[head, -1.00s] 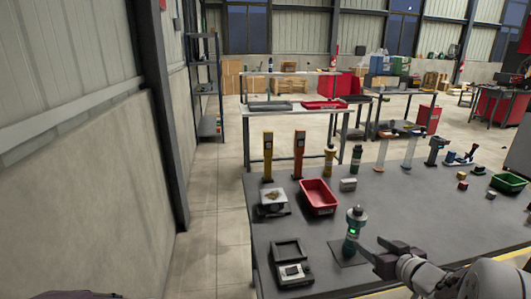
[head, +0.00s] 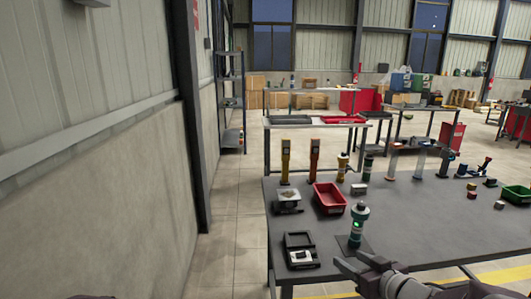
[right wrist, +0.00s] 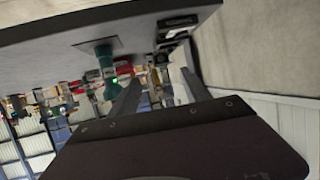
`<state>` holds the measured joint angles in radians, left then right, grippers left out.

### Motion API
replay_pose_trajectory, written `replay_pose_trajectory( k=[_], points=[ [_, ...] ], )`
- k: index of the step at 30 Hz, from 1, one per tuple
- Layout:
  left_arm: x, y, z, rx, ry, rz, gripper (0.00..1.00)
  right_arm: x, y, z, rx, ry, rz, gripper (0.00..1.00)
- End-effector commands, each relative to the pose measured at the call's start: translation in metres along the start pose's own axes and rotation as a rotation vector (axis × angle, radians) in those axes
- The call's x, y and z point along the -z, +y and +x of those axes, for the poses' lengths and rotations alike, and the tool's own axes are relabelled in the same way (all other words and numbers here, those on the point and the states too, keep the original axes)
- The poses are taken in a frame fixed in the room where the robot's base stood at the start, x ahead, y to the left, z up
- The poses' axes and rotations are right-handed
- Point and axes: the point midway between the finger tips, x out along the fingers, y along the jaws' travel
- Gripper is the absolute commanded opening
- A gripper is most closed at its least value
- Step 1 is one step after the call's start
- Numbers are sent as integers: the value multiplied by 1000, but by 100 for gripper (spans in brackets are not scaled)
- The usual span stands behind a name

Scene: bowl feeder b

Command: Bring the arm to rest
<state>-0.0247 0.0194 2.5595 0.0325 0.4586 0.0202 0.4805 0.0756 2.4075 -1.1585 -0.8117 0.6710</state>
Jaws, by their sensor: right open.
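My right gripper (head: 348,268) is at the front edge of the dark workbench, at the bottom of the head view. Its fingers are apart with nothing between them. It is just in front of a green-and-grey lamp-like device (head: 358,226) standing on a dark square pad, and does not seem to touch it. In the right wrist view, the two fingers (right wrist: 160,88) of this gripper spread apart, and the green device (right wrist: 105,62) shows beyond them. My left gripper cannot be made out; only a dark sliver of my body shows at the bottom left.
The workbench (head: 400,235) carries a black open case (head: 301,252), a small scale (head: 288,203), a red bin (head: 329,197) and several upright tools along its back. A green bin (head: 517,194) is at right. A wall stands at left, with clear floor (head: 236,225) between.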

Motion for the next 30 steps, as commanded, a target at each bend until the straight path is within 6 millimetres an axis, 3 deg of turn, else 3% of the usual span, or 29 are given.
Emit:
replay_pose_trajectory(
  k=[1,5,8,10,15,18,22,24,30],
  points=[
    [0,0,0,0,0,0,36,1,-15,7,15,-7,6,56],
    [0,0,0,0,0,0,36,-12,-39,23,-24,-74,40,56],
    [0,0,0,0,0,0,36,-42,-50,26,-99,-195,75,56],
    [0,0,0,0,0,0,36,-72,-55,20,-156,-314,104,56],
    [0,0,0,0,0,0,36,-153,-69,-25,-257,-663,202,56],
    [0,0,0,0,0,0,36,-191,-79,-59,-277,-854,275,56],
    [0,0,0,0,0,0,36,-223,-104,-104,-202,-1095,272,56],
    [4,1,-40,0,-1,0,36,-183,-103,-115,-208,-1078,272,56],
    [11,2,-106,0,0,0,36,-122,-104,-139,-210,-1077,273,56]
  ],
)
